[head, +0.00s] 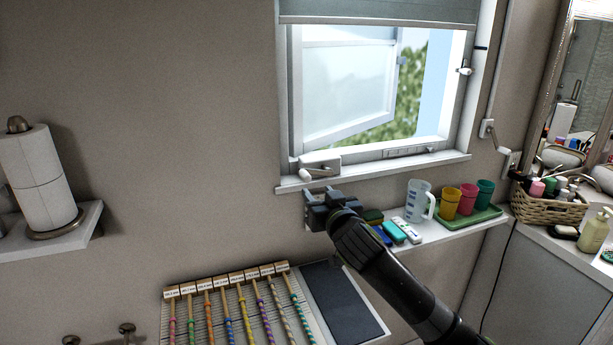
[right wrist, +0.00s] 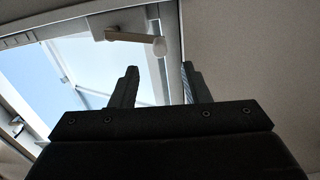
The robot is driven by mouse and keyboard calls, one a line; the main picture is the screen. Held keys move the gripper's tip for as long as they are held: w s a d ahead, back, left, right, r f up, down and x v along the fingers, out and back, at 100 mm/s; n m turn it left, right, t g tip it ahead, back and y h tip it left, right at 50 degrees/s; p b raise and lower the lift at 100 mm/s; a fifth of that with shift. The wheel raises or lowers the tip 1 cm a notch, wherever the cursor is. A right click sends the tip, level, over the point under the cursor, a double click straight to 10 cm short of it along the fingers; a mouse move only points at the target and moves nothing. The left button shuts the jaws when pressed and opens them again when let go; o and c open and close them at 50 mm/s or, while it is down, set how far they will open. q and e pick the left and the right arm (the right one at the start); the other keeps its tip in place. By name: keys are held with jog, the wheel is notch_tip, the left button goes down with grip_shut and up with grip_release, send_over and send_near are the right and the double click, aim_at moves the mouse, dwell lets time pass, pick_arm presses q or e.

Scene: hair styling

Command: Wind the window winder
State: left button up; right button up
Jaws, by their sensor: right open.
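The window winder (head: 318,167) is a small white housing with a crank handle and knob at the lower left of the window frame (head: 285,100). In the right wrist view the winder (right wrist: 128,33) shows its pale arm and round knob just beyond my fingertips. My right gripper (head: 317,190) is just below the winder in the head view. In the right wrist view its two fingers (right wrist: 160,72) are apart with nothing between them, and the knob is ahead, near the gap. The window sash (head: 345,85) is swung open outward. My left gripper is not in view.
Below the window a shelf (head: 450,234) holds a measuring jug (head: 417,200), coloured cups (head: 468,198) on a green tray and small boxes. A rack of rods (head: 230,305) is below. A paper towel roll (head: 40,180) stands at left. A roller blind (head: 380,10) hangs above.

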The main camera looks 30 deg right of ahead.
aim_at(308, 180)
jog(key=p+x, duration=0.2)
jog(key=x, duration=0.7)
jog(key=shift+w, duration=0.1)
grip_shut()
